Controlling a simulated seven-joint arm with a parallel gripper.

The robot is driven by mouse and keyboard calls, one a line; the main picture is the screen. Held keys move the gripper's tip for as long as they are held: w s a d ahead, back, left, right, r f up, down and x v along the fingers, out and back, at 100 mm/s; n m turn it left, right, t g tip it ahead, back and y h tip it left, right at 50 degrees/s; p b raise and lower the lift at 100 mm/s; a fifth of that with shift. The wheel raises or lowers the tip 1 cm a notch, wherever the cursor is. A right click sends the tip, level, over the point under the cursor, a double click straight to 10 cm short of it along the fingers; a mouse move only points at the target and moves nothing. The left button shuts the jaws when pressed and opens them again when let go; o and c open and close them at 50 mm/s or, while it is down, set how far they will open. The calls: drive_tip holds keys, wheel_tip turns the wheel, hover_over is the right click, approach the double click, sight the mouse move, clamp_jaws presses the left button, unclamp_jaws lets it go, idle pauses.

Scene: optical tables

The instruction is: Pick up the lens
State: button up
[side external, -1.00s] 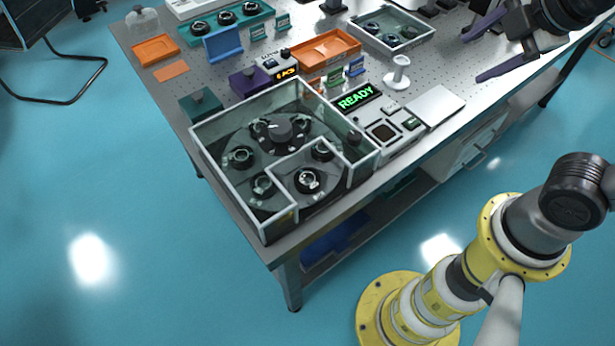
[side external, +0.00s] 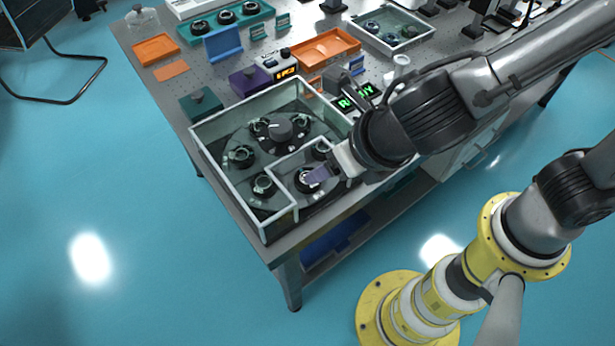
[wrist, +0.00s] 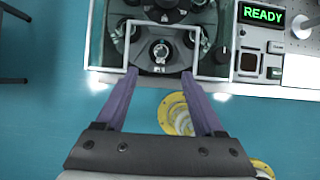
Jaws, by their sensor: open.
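A round lens in a dark mount (wrist: 160,52) sits in the front cut-out of the glass-walled carousel case. In the side view my gripper (side external: 318,175) is over the front right part of the case. Other similar mounted lenses sit around the carousel, such as one at its left (side external: 240,155). I cannot tell the exact height of the tips above the lens.
The case's pale-rimmed walls (side external: 232,196) surround the carousel, and its cut-out edges lie close around my fingers. A control box with a green READY display (wrist: 262,14) stands to the right. A teal block (side external: 200,105) and purple block (side external: 248,82) stand behind.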

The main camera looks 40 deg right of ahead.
drive_tip(key=x, duration=0.6)
drive_tip(key=shift+x, duration=2.7)
drive_tip(key=shift+s+d+f, duration=0.1)
drive_tip(key=shift+s, duration=0.05)
drive_tip(key=c, duration=1)
